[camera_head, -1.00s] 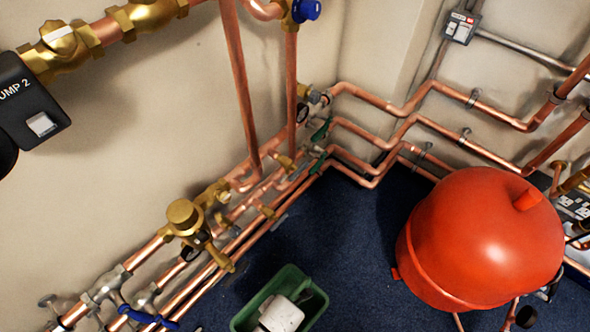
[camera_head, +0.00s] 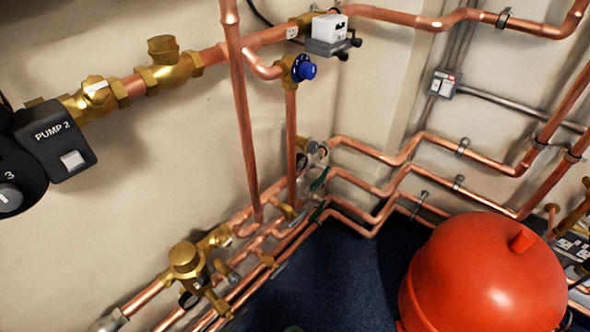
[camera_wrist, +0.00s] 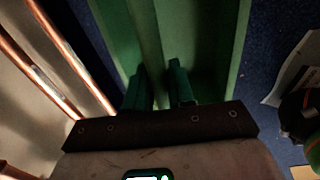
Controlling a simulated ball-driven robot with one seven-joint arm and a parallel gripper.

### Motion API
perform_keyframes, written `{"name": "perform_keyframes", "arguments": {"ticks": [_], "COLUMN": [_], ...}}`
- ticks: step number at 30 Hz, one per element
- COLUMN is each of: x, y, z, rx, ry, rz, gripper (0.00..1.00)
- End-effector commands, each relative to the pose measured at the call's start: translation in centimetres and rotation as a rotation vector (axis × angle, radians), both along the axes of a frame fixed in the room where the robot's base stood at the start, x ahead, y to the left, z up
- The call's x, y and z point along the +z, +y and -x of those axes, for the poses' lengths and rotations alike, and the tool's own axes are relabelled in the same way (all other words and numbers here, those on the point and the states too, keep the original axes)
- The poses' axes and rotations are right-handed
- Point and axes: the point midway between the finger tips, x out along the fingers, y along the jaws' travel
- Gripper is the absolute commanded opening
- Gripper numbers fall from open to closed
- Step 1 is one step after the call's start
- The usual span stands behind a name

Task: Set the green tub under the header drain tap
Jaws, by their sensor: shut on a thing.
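The green tub (camera_wrist: 205,35) fills the upper middle of the wrist view, and its wall (camera_wrist: 146,35) runs up between my fingers. My gripper (camera_wrist: 160,85) is shut on this wall. In the head view only a green sliver (camera_head: 292,329) shows at the bottom edge, and my gripper is out of that view. Green-levered valves (camera_head: 319,180) sit on the low copper pipes in the corner. I cannot tell which fitting is the header drain tap.
A large red vessel (camera_head: 485,275) stands on the blue floor (camera_head: 320,285) at right. Copper pipes (camera_wrist: 65,60) run close left of the tub in the wrist view. A pale sheet (camera_wrist: 292,68) and dark object lie at right. Blue floor is clear between pipes and vessel.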

Motion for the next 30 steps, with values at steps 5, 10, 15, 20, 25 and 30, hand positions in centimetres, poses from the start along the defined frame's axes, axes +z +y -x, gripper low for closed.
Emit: {"name": "perform_keyframes", "arguments": {"ticks": [5,10,15,20,25,30], "x": [0.6,1.6,3.1,5.1,8.0,11.3], "y": [-0.3,-1.0,-2.1,-3.8,-6.3,-9.6], "z": [-1.3,-3.1,-6.0,-9.2,-13.1,-16.8], "rx": [-0.046,-0.123,-0.251,-0.413,-0.647,-0.927], "ry": [-0.002,-0.004,-0.004,-0.004,-0.004,-0.004], "rz": [-0.001,-0.002,-0.003,-0.003,-0.006,-0.006], "gripper": [0.0,0.0,0.0,0.0,0.0,0.0]}}
